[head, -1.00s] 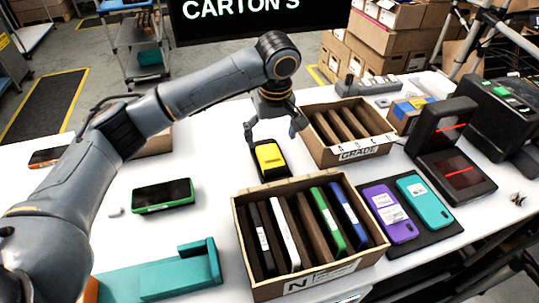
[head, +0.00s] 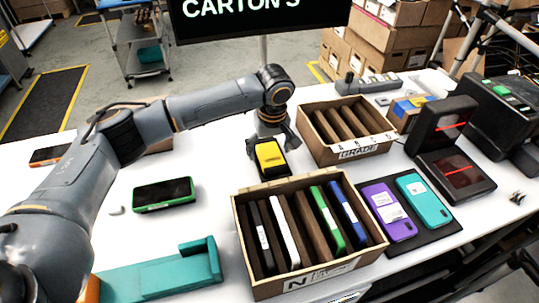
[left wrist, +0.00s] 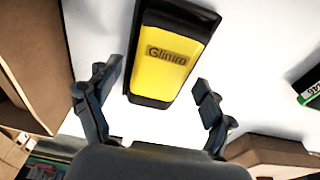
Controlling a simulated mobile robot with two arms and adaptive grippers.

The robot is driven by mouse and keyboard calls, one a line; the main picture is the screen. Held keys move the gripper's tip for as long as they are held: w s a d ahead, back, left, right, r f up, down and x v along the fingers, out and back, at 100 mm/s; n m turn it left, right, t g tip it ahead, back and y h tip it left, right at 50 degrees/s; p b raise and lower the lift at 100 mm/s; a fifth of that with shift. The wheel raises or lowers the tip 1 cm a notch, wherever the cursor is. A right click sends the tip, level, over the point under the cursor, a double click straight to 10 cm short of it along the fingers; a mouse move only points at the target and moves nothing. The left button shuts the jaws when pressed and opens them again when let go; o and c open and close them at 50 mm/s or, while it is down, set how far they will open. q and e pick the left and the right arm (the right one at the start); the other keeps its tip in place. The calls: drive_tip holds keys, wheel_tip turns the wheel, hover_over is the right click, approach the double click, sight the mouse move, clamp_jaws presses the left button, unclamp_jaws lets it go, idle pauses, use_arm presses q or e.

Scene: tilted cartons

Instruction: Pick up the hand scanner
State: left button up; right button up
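The hand scanner (head: 270,158), a black body with a yellow top, lies on the white table between the two cartons. In the left wrist view the scanner (left wrist: 176,52) shows the word "Glimro" on its yellow face. My left gripper (head: 270,141) is at the scanner's far end in the head view. In the left wrist view the left gripper (left wrist: 158,92) is open, with a finger on either side of the scanner's near end and gaps between. My right gripper is not in view.
The GRADE carton (head: 360,152) stands right of the scanner. The N carton (head: 240,227) with several phones stands in front. A green-edged phone (head: 163,194) lies to the left, with a teal tray (head: 150,280) nearer.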

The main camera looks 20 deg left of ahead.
use_arm(q)
drive_tip(key=c, duration=0.7)
drive_tip(key=shift+c, duration=0.2)
drive_tip(key=shift+r, duration=0.1)
